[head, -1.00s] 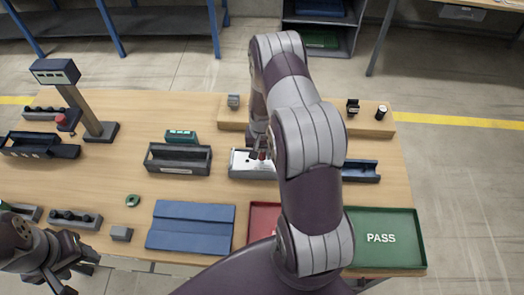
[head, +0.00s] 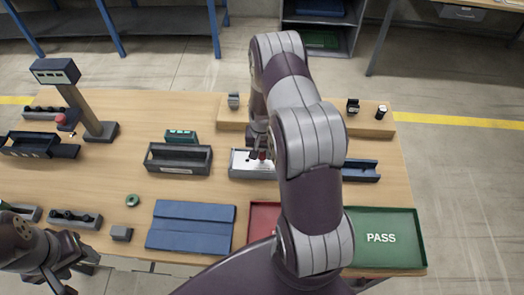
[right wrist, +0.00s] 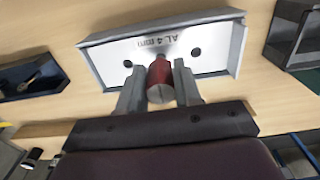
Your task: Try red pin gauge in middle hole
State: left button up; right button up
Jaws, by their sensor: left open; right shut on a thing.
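The red pin gauge (right wrist: 160,80) is held between the fingers of my right gripper (right wrist: 160,88). It stands over the middle of a white plate (right wrist: 104,57) marked "AL 4 mm", in a grey holder. One dark hole shows on each side of the pin. The middle hole is hidden behind the pin, so I cannot tell whether its tip is in it. In the head view the plate (head: 241,162) and the pin's red top (head: 262,154) show beside my right arm. My left gripper (head: 82,275) is open and empty at the lower left.
A dark grey bin (head: 179,170) stands left of the plate, and a blue tray (head: 361,176) right of it. A green PASS tray (head: 382,252) and a partly hidden red tray (head: 262,218) lie in front. A blue mat (head: 190,240) lies at the front.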

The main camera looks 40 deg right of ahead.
jog(key=shift+f+b, duration=0.3)
jog(key=shift+f, duration=0.1)
jog(key=shift+r, duration=0.1)
dwell(0.9)
jog(key=shift+r+p, duration=1.95)
jog(key=shift+r, duration=0.55)
jog(key=shift+f+b, duration=1.75)
jog(key=shift+f, duration=0.45)
jog(key=shift+f+b, duration=0.35)
jog(key=shift+f, duration=0.05)
jog(key=shift+r, duration=0.1)
